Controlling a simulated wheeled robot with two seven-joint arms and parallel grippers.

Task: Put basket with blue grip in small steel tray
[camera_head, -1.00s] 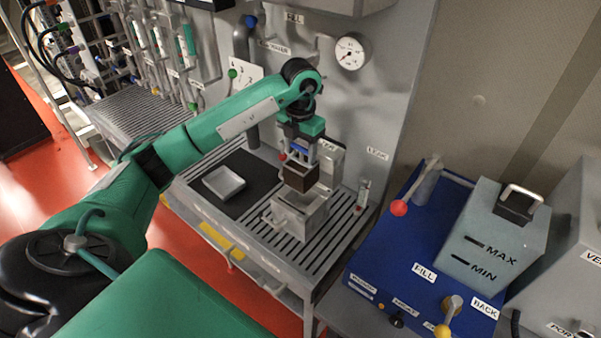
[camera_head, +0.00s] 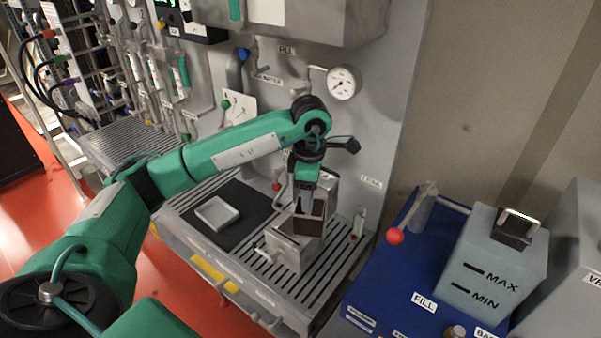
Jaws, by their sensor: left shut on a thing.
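My left gripper (camera_head: 306,188) is shut on the basket (camera_head: 309,222), a small dark brown box-shaped basket that hangs below the fingers. Its grip is hidden by the gripper in this view. The basket is over or against the back right of a steel box (camera_head: 285,250) on the slatted bench; I cannot tell whether they touch. The small steel tray (camera_head: 217,213) is a shallow, square, light grey tray, empty, lying on a black mat to the left of the basket. My right gripper is not in view.
The black mat (camera_head: 255,205) has free room around the tray. A second steel container (camera_head: 328,190) stands behind the basket. The panel with a gauge (camera_head: 343,82) rises behind.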

